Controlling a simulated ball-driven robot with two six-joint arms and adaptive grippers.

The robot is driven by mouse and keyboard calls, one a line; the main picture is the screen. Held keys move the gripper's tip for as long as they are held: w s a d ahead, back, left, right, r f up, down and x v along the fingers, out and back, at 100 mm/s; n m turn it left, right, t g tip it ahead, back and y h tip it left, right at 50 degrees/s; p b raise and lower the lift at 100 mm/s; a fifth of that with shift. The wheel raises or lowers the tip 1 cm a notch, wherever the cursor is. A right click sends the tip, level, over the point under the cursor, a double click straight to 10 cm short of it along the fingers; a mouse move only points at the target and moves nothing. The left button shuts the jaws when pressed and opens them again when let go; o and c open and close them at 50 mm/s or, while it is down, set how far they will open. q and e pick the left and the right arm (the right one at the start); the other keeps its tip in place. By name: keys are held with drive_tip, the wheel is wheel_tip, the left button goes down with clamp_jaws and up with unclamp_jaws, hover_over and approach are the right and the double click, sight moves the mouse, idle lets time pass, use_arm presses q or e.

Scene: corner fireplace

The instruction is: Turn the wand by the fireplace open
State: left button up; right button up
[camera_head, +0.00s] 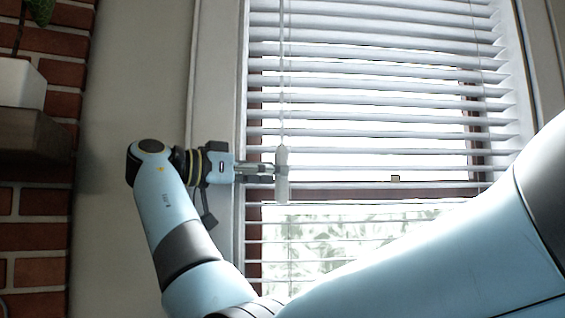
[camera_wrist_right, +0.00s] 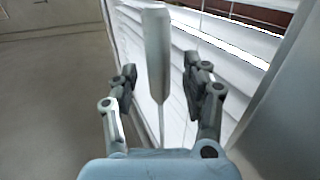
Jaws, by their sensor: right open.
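The wand (camera_head: 282,178) is a pale grey handle on a thin rod, hanging upright in front of the window blind (camera_head: 380,95). My right gripper (camera_head: 272,172) reaches it from the left at handle height. In the right wrist view, the wand's handle (camera_wrist_right: 157,50) lies between the two fingers of the open gripper (camera_wrist_right: 160,75), with space visible on both sides. The blind's white slats are spaced with light and a window frame showing between them. My left gripper is not in view.
The window's white frame (camera_head: 228,100) runs close behind my right wrist. A brick wall (camera_head: 40,272) with a wooden shelf (camera_head: 35,138) and a potted plant (camera_head: 22,84) is at the left. Bare wall lies between them.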

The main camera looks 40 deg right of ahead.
drive_tip(key=shift+p+x, duration=0.45)
drive_tip(key=shift+x, duration=1.05)
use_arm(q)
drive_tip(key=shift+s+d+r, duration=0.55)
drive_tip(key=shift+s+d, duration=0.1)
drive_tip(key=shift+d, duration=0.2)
use_arm(e)
drive_tip(key=shift+s, duration=0.1)
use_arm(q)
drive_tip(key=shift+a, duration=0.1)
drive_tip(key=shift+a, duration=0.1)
use_arm(e)
drive_tip(key=shift+c, duration=0.4)
